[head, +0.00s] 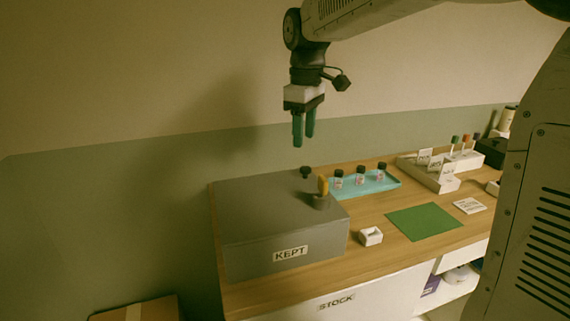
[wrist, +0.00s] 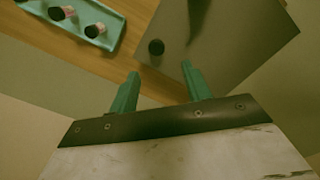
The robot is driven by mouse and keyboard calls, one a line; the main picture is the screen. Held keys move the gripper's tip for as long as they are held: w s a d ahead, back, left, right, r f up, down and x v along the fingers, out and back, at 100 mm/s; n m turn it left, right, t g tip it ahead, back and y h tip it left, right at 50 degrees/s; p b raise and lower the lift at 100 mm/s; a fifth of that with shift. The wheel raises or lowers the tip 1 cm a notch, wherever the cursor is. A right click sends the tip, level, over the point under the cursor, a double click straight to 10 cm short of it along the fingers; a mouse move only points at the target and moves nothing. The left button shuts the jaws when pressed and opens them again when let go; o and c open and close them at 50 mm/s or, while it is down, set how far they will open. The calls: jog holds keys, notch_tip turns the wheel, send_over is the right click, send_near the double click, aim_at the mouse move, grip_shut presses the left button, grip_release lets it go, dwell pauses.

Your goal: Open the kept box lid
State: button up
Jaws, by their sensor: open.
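The kept box (head: 285,230) is a grey box with a "KEPT" label (head: 290,254) on its front, at the left end of the wooden table. Its lid (head: 262,197) is shut. A small black knob (head: 305,172) stands on the lid near its back edge; the knob also shows in the wrist view (wrist: 156,47). My gripper (head: 303,142) is open and empty, pointing down, above the knob and apart from it. In the wrist view its green fingers (wrist: 160,85) are apart, with the grey lid (wrist: 225,40) beyond them.
A yellow-topped item (head: 322,190) stands at the lid's right side. A teal tray (head: 392,181) with dark-capped bottles (head: 360,176) lies right of the box. A small white holder (head: 371,236), a green mat (head: 424,221) and a white rack (head: 440,184) are further right. The wall is close behind.

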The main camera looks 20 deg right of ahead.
aim_at(305, 168)
jog(key=shift+d+f, duration=0.25)
jog(key=shift+f, duration=0.1)
notch_tip(305, 168, down, 7)
jog(key=shift+d+f, duration=0.1)
jog(key=shift+f, duration=0.1)
grip_shut()
